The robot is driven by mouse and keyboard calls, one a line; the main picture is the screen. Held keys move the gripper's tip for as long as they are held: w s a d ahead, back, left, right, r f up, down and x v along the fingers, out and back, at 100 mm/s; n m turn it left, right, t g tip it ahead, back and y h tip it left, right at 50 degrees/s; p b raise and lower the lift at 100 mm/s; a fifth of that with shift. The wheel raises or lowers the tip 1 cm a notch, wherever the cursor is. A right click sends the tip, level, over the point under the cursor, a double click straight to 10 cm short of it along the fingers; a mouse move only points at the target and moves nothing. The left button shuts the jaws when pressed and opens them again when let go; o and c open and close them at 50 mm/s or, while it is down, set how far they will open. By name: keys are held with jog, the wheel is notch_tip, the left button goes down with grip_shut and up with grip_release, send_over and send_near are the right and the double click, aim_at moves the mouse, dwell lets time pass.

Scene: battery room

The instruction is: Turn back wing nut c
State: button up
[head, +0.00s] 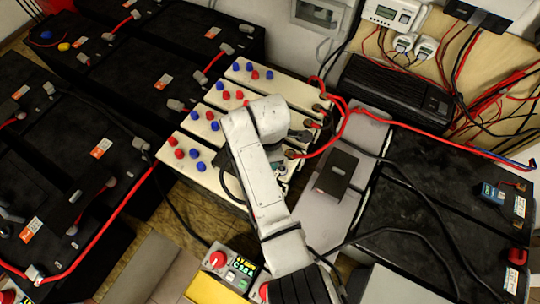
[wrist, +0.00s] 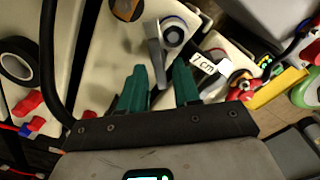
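My gripper (wrist: 160,74) points its two green fingers at the top of a cream battery block (wrist: 125,50). The fingers are apart, and the end of a grey metal wing or lever (wrist: 155,58) lies between them. It joins a round terminal with a blue ring (wrist: 173,32); this looks like a wing nut, but I cannot tell its letter. In the head view, my arm hides most of the gripper over the right end of the cream blocks (head: 215,125).
Red and blue caps (head: 190,152) stand on the blocks. Black batteries (head: 110,75) lie left, with more at right (head: 445,185). Red cables (head: 345,115) run close right of the gripper. A box with a red button (head: 217,259) stands in front. A tape roll (wrist: 17,65) lies left.

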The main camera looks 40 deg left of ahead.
grip_shut()
jog(key=shift+m, duration=0.3)
jog(key=m, duration=0.3)
jog(key=shift+w+a+m+p, duration=0.1)
jog(key=shift+m+p, duration=0.2)
jog(key=shift+w+m, duration=0.15)
jog(key=shift+m, duration=1.95)
jog(key=shift+o, duration=0.8)
grip_release()
jog(key=shift+r, duration=0.15)
